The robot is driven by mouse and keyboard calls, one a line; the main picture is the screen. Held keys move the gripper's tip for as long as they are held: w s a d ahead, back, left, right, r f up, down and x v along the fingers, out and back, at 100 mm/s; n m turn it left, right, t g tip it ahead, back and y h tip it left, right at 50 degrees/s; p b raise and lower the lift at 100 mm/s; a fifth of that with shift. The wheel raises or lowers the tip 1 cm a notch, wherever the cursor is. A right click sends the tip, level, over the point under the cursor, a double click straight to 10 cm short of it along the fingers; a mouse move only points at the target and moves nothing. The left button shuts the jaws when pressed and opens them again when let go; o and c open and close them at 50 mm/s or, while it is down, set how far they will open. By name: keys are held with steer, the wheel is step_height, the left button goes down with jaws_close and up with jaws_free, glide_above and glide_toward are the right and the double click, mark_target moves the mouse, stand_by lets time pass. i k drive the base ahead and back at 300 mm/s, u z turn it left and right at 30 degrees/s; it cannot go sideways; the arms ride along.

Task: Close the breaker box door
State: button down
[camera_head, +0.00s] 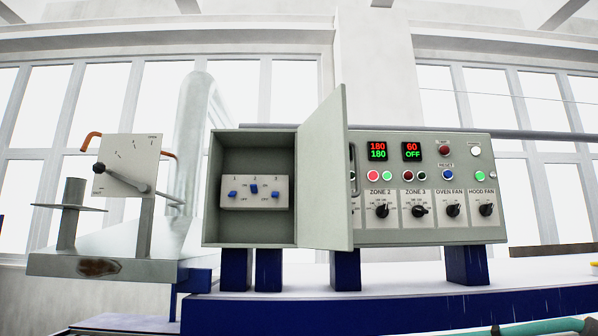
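The breaker box (225,150) is a grey-green metal box left of the control panel, and its front is open. Inside is a pale switch plate (240,204) with three blue switches; the middle one sits higher than the outer two. The breaker box door (322,185) stands wide open. It is hinged at the box's right side and swung out towards the camera, covering part of the panel. A dark handle (352,170) shows at its free edge. My gripper is not in view.
The control panel (400,235) to the right has displays, buttons and knobs. Blue supports (345,270) carry the box and panel. A lever plate (126,165) on a metal stand is at left. Space directly before the box looks clear.

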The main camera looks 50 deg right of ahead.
mark_target(325, 196)
steer(key=u, duration=0.65)
steer(key=k, duration=0.9)
steer(key=u, duration=0.45)
steer(key=k, duration=0.95)
steer(key=z, duration=0.7)
steer(key=k, duration=0.8)
steer(key=z, duration=0.8)
steer(key=k, duration=0.4)
steer(key=u, duration=1.1)
steer(key=i, duration=1.35)
steer(key=z, duration=0.6)
